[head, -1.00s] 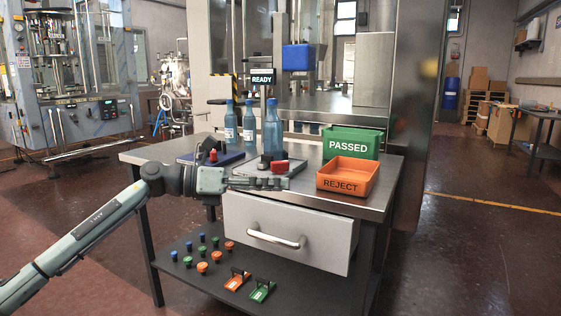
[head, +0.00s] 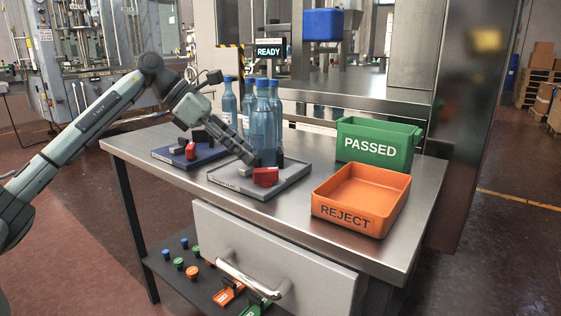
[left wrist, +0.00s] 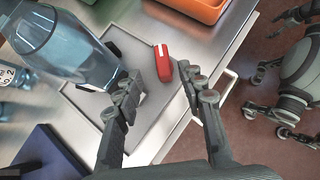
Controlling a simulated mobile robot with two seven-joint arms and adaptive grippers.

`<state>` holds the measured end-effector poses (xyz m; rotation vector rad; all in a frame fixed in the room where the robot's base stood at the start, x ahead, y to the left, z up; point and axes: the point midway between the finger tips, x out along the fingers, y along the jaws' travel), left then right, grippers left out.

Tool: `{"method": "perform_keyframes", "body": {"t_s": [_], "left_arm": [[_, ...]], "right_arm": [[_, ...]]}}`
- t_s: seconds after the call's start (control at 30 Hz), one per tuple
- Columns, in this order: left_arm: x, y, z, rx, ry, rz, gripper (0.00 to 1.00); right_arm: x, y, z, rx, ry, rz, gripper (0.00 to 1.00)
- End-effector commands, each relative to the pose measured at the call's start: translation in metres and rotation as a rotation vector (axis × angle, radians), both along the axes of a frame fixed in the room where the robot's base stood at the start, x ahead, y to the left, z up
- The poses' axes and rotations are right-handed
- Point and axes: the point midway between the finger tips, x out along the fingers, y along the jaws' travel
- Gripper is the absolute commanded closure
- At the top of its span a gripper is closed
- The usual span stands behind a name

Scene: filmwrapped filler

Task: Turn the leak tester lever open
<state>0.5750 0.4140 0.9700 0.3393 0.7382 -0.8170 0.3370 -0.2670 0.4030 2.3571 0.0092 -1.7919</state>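The grey leak tester plate (head: 283,184) lies on the steel table, with a clear blue bottle (head: 265,130) upright on it. Its red lever (head: 265,177) is at the plate's front, before the bottle. In the left wrist view the red lever (left wrist: 162,63) lies just beyond and between my two fingertips. My left gripper (head: 246,156) points down toward the lever from the upper left. In the left wrist view my left gripper (left wrist: 157,82) is open, its fingers apart with nothing between them held. Contact with the lever cannot be made out. My right gripper is out of view.
A blue plate (head: 172,158) with another red piece lies left of the tester. More bottles (head: 229,103) stand behind. An orange REJECT bin (head: 345,218) and green PASSED bin (head: 402,150) stand to the right. A READY display (head: 270,51) is behind. A drawer (head: 310,267) juts out in front.

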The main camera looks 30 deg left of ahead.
Motion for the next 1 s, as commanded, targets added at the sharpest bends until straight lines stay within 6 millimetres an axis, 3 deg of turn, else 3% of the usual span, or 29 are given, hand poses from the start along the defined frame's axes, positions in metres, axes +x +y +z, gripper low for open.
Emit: {"method": "perform_keyframes", "body": {"t_s": [0.37,0.6,0.87,1.0], "left_arm": [[0.024,-0.03,-0.038,-0.004,0.003,-0.003,0.6],[0.034,-0.041,-0.053,-0.002,0.001,-0.001,0.6],[0.035,-0.042,-0.055,-0.002,0.0,0.0,0.6],[0.035,-0.042,-0.055,-0.002,0.0,0.0,0.75]], "right_arm": [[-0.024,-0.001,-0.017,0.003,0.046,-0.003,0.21],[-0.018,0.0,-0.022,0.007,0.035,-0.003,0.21],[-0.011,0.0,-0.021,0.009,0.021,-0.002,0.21],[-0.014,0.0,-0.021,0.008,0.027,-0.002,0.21]]}}
